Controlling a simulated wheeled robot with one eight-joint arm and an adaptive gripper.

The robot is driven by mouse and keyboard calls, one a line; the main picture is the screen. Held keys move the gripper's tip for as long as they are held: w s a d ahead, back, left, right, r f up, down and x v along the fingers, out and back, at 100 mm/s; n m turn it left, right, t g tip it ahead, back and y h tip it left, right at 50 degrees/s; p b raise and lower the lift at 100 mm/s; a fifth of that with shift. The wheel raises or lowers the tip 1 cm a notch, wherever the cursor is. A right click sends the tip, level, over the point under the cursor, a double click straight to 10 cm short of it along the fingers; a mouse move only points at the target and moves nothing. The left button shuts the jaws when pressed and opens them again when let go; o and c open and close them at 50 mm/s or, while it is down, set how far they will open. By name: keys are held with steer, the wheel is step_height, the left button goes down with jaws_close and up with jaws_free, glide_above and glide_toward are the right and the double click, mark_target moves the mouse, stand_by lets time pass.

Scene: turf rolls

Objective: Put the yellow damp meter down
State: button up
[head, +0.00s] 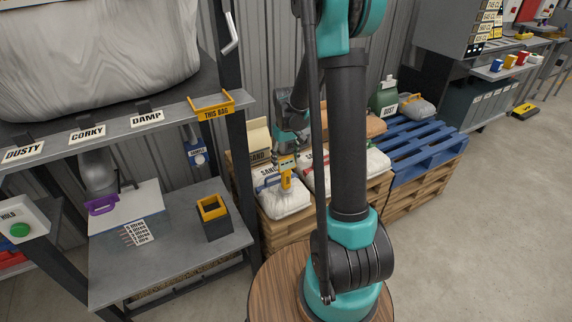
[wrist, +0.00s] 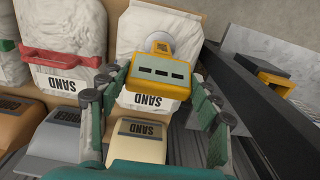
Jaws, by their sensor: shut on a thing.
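The yellow damp meter (wrist: 158,74) is between the fingers of my gripper (wrist: 163,95) in the wrist view. It has a grey face with dark slots and a pale round end. My gripper is shut on it. In the head view the meter (head: 286,172) is held upright below my gripper (head: 287,157), over a white sand bag. I cannot tell whether the meter touches the bag.
The sand bag (head: 288,201) lies on a wooden pallet beside more bags. A blue pallet (head: 415,148) stands to the right.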

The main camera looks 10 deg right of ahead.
steer(key=shift+f, duration=1.2)
steer(key=o, duration=1.9)
step_height(320, 180, up, 12)
steer(key=shift+f, duration=0.1)
steer(key=s+d+f+m+t, duration=0.1)
steer(key=s, duration=0.6)
steer(key=s+d+f+m+t, duration=0.1)
steer(key=s+f, duration=0.1)
steer(key=s, duration=0.6)
steer(key=s+d+f+m+t, duration=0.1)
steer(key=s+f+t, duration=0.1)
steer(key=s, duration=0.5)
steer(key=shift+s+m, duration=0.15)
steer(key=shift+m, duration=0.15)
